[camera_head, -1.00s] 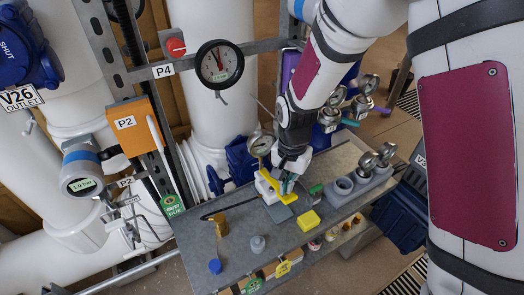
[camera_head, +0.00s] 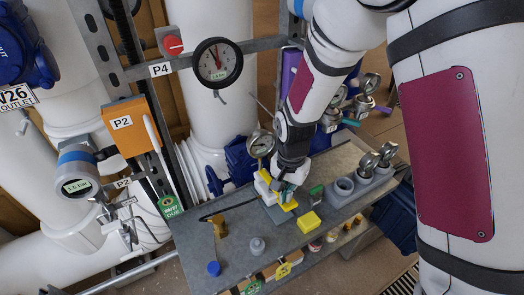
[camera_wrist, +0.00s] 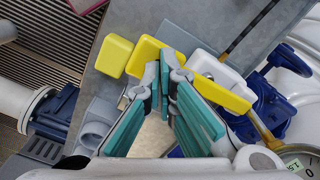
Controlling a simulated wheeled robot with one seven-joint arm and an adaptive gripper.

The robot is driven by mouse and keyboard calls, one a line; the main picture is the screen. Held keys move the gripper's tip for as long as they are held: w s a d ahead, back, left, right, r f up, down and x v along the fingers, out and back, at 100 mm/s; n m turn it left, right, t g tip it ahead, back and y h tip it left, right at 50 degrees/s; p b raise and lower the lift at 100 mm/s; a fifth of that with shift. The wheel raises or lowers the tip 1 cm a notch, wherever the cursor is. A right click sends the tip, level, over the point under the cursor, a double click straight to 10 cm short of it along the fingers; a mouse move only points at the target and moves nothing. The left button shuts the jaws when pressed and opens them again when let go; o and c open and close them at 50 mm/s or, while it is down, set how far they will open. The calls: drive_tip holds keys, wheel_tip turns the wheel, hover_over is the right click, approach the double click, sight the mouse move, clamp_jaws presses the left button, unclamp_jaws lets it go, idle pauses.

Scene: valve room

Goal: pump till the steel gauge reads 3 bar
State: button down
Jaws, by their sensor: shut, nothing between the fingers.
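The hand pump has a white body (camera_head: 263,188) and a yellow lever (camera_head: 290,206); it stands on the grey bench. The steel gauge (camera_head: 261,144) sits on the pump; its edge shows in the wrist view (camera_wrist: 298,163) with a readout that looks like 1.5. My gripper (camera_head: 284,190) is right over the pump lever. In the wrist view, the teal-padded fingers (camera_wrist: 172,68) are together at the tips, with nothing between them. The yellow lever (camera_wrist: 222,95) runs behind and below the fingers; whether they touch it I cannot tell.
A yellow block (camera_head: 310,222) lies just right of the pump. A grey holder (camera_head: 342,189) with gauges stands farther right. A blue-banded display gauge (camera_head: 76,186) at left reads about 1.5 bar. The dial gauge by P4 (camera_head: 217,62) hangs behind. The front of the bench (camera_head: 230,262) holds small items.

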drive_tip(key=shift+f, duration=0.6)
drive_tip(key=shift+r+p, duration=0.85)
drive_tip(key=shift+r, duration=1.7)
